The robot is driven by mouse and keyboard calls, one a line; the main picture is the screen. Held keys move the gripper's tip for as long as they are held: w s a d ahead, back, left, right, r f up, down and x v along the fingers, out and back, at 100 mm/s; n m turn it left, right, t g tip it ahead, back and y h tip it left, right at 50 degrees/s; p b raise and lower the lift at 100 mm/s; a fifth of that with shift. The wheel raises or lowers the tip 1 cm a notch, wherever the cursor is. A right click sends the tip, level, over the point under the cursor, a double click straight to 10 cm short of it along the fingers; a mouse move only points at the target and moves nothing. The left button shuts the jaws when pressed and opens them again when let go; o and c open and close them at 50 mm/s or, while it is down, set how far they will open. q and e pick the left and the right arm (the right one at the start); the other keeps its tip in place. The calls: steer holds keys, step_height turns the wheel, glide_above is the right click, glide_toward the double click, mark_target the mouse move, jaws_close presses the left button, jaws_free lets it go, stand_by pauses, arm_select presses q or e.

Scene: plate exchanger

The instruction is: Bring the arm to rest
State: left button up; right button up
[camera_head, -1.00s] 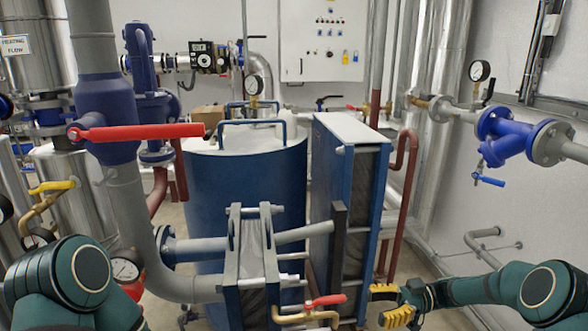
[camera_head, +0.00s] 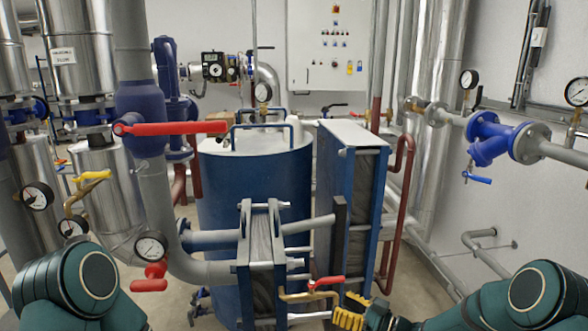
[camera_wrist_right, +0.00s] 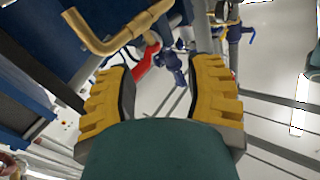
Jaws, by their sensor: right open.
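My right gripper (camera_head: 352,312) shows at the bottom of the head view, with yellow ridged fingers and a dark green arm coming in from the lower right. In the right wrist view the fingers of the right gripper (camera_wrist_right: 166,95) stand apart with nothing between them. It is beside the brass pipe (camera_head: 300,296) with a red valve handle (camera_head: 327,282), at the foot of the plate exchanger (camera_head: 352,190). The brass pipe (camera_wrist_right: 95,40) also shows close to the fingers in the wrist view. My left arm shows at lower left, but its gripper is out of view.
A small plate exchanger (camera_head: 262,265) stands in front of a blue tank (camera_head: 250,185). A long red lever (camera_head: 170,128) sits on the pipe at left. Gauges (camera_head: 151,246) and pipes crowd the left side. Bare floor (camera_head: 415,285) shows at right.

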steer(key=s+a+f+m+g+h, duration=0.2)
steer(key=s+f+m+h, duration=0.7)
steer(key=f, duration=0.5)
steer(key=s+f+m+g+h, duration=0.1)
steer(key=s+f+g, duration=0.1)
steer(key=s, duration=0.7)
steer(key=s+f+g+h, duration=0.1)
steer(key=s+f+g, duration=0.2)
steer(key=s, duration=0.6)
steer(key=shift+a+m+g+h, duration=0.15)
steer(key=shift+m+g+h, duration=0.25)
steer(key=shift+g, duration=0.2)
